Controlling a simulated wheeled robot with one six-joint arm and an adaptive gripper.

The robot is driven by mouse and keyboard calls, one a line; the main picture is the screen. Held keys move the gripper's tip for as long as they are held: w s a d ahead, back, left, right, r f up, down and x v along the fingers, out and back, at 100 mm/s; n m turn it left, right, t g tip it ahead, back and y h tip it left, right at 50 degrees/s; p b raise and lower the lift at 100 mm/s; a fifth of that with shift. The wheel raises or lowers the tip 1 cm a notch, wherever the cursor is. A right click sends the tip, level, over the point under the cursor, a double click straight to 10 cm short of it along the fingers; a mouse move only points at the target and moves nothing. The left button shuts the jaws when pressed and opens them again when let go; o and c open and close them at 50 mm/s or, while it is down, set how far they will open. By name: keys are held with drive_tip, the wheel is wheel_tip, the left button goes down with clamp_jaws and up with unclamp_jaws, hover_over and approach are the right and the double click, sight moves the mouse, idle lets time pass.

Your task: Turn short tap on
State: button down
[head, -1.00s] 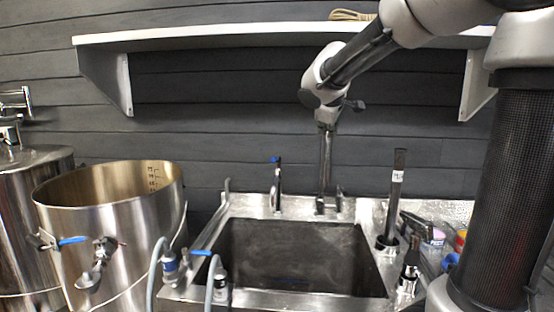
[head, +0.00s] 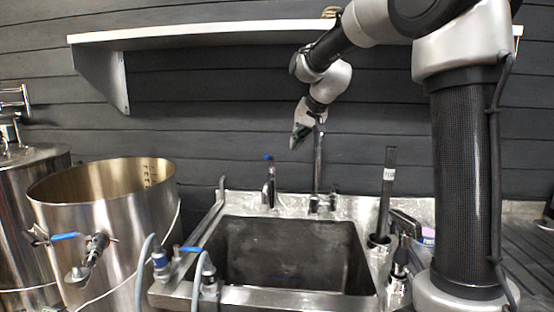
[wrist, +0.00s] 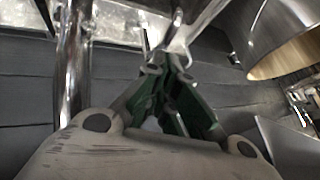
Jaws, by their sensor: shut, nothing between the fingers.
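The short tap (head: 269,188) is a slim chrome tap with a blue top, at the back left of the sink in the head view. The tall tap (head: 318,165) stands to its right. My gripper (head: 296,144) is shut and empty, pointing down above and slightly right of the short tap, close to the tall tap's upper pipe. In the wrist view my gripper's dark green fingers (wrist: 165,72) are together. A chrome piece (wrist: 190,35) beyond them looks like the short tap, its blue top not visible. The tall tap's pipe (wrist: 72,70) runs up the left side.
The steel sink (head: 225,210) is below. A large steel pot (head: 105,215) with a blue-handled valve stands left. A dark labelled cylinder (head: 387,195) stands right of the sink. Hoses (head: 143,270) rise at the front left.

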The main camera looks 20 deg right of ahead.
drive_tip(key=m, duration=0.1)
approach(269, 157)
wheel_tip(269, 157, down, 7)
drive_tip(key=w+a, duration=0.1)
drive_tip(key=w, duration=0.1)
drive_tip(key=shift+y, duration=0.3)
drive_tip(key=shift+a, duration=0.1)
